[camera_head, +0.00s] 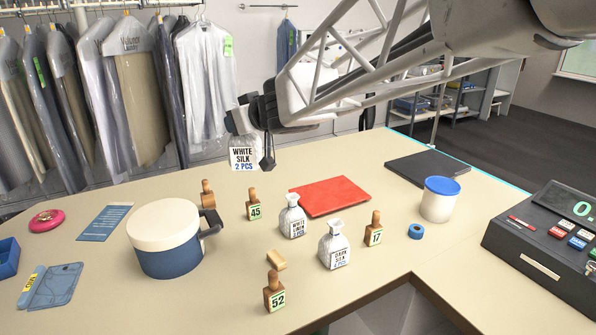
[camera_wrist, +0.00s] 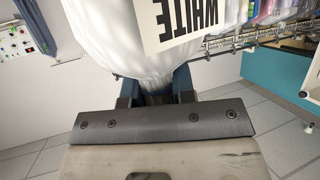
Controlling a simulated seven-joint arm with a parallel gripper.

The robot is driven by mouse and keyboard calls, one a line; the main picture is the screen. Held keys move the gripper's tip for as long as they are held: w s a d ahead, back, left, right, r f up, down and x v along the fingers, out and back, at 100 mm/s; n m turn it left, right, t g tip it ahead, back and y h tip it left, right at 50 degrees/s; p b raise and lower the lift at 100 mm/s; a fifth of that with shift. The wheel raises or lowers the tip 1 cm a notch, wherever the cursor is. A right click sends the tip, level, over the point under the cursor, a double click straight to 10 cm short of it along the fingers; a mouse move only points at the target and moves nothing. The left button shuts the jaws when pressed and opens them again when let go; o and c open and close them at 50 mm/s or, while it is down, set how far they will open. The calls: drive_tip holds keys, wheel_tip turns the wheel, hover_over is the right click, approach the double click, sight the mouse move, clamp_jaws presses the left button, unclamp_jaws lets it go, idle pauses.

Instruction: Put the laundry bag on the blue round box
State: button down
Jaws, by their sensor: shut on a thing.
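My gripper (camera_head: 262,118) is shut on a white laundry bag (camera_head: 243,140) labelled "WHITE SILK 2 PCS" and holds it in the air above the far side of the counter. In the wrist view the bag (camera_wrist: 110,40) rises from between the fingers (camera_wrist: 157,95), with part of its label showing. The blue round box (camera_head: 168,258) with a cream lid (camera_head: 165,224) stands on the counter at left, nearer the camera and to the left of the bag. The bag is apart from it. A dark handle-like part (camera_head: 211,222) shows at the box's right.
Two smaller bags, white silk (camera_head: 293,222) and dark silk (camera_head: 335,252), stand mid-counter among numbered wooden stamps (camera_head: 254,208). A red folder (camera_head: 330,195) lies behind them. A white canister with blue lid (camera_head: 440,205) and a register (camera_head: 545,250) stand right. Garments (camera_head: 135,90) hang behind.

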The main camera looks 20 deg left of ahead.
drive_tip(key=s+a+f+n+g+y, duration=0.1)
drive_tip(key=s+a+f+n+g, duration=0.2)
drive_tip(key=s, duration=0.5)
drive_tip(key=s+a+f+n+g, duration=0.1)
drive_tip(key=s+a+n+g, duration=0.2)
drive_tip(key=s, duration=0.5)
drive_tip(key=shift+m, duration=0.4)
drive_tip(key=f, duration=0.2)
drive_tip(key=a+f, duration=0.1)
drive_tip(key=f, duration=0.2)
drive_tip(key=shift+w+f, duration=0.1)
drive_tip(key=shift+w+a, duration=0.1)
drive_tip(key=shift+a, duration=0.05)
drive_tip(key=w+a+f, duration=0.1)
drive_tip(key=w+a, duration=0.8)
drive_tip(key=a, duration=0.3)
drive_tip(key=shift+w+a+f, duration=0.15)
drive_tip(key=shift+a+f, duration=0.1)
drive_tip(key=shift+a, duration=0.15)
drive_tip(key=shift+f, duration=0.1)
drive_tip(key=shift+f, duration=1.6)
drive_tip(key=shift+f, duration=0.15)
